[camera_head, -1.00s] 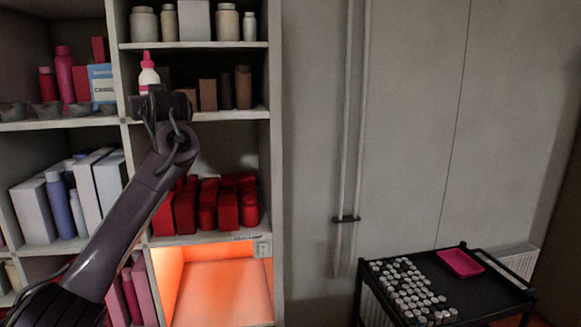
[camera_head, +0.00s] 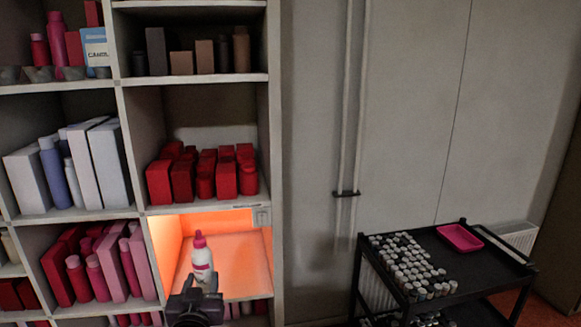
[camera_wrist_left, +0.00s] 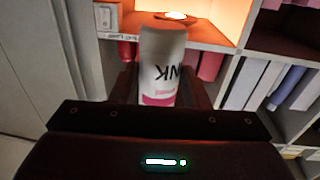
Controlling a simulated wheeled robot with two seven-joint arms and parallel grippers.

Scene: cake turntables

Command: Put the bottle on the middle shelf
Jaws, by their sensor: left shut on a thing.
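I cannot tell whether the bottle is past the shelf's front edge. The gripper's fingertips are partly hidden in the head view. My right gripper is not in view.
Red boxes and bottles (camera_head: 205,178) fill the compartment above. Pink and red items (camera_head: 100,267) stand in the compartment to the left. A switch (camera_wrist_left: 106,16) is on the shelf front. A black cart (camera_head: 449,289) with a pink tray (camera_head: 459,238) stands at the right.

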